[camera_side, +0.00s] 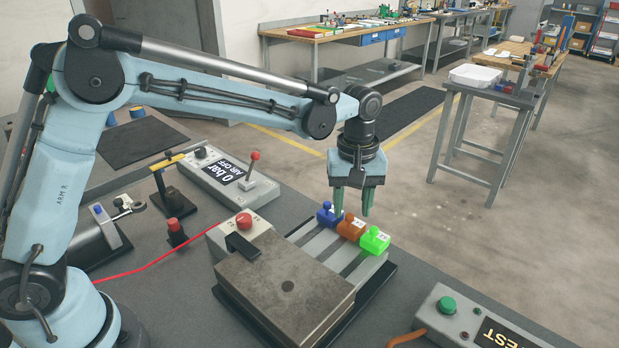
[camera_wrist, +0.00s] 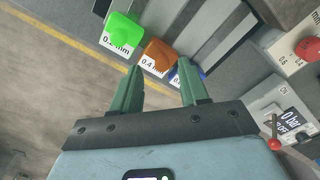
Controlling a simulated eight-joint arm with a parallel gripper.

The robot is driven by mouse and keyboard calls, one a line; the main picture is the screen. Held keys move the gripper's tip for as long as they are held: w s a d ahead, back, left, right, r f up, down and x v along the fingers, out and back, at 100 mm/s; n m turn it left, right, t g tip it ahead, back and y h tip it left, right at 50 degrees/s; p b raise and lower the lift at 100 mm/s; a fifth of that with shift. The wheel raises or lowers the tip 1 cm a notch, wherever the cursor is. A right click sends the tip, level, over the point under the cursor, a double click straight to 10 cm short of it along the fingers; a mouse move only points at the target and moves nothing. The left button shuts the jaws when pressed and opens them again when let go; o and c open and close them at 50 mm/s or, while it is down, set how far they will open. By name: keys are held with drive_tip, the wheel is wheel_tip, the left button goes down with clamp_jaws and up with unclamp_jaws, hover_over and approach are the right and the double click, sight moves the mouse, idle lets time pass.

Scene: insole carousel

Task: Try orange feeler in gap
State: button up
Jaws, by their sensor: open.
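The orange feeler (camera_side: 350,227) sits between the blue feeler (camera_side: 328,214) and the green feeler (camera_side: 374,240) at the outer end of a slotted rack. In the wrist view the orange feeler (camera_wrist: 158,55) has a label reading 0.4, and the green feeler (camera_wrist: 122,32) is beside it. The blue feeler (camera_wrist: 183,76) is partly hidden there by a finger. My gripper (camera_side: 352,208) is open and empty, pointing down close above and behind the blue and orange feelers. The fingers (camera_wrist: 160,78) show apart in the wrist view. The gap itself cannot be made out clearly.
A heavy metal plate block (camera_side: 285,285) stands beside the rack, with a red-knobbed box (camera_side: 242,228) behind it. An air panel (camera_side: 228,178) reads 0 bar, AIR OFF, with a red-tipped lever. A TEST box (camera_side: 470,320) with a green button stands front right.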

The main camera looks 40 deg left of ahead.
wheel_tip(320, 180, up, 11)
idle(0.4)
drive_tip(key=s+a+f+m+t, duration=0.3)
drive_tip(key=s+a, duration=0.3)
drive_tip(key=s, duration=0.2)
drive_tip(key=s+a+f+m+t, duration=0.3)
drive_tip(key=s+a+m+t, duration=0.1)
drive_tip(key=s+a+m, duration=0.2)
drive_tip(key=s+a, duration=0.1)
drive_tip(key=s, duration=0.1)
drive_tip(key=shift+s, duration=0.4)
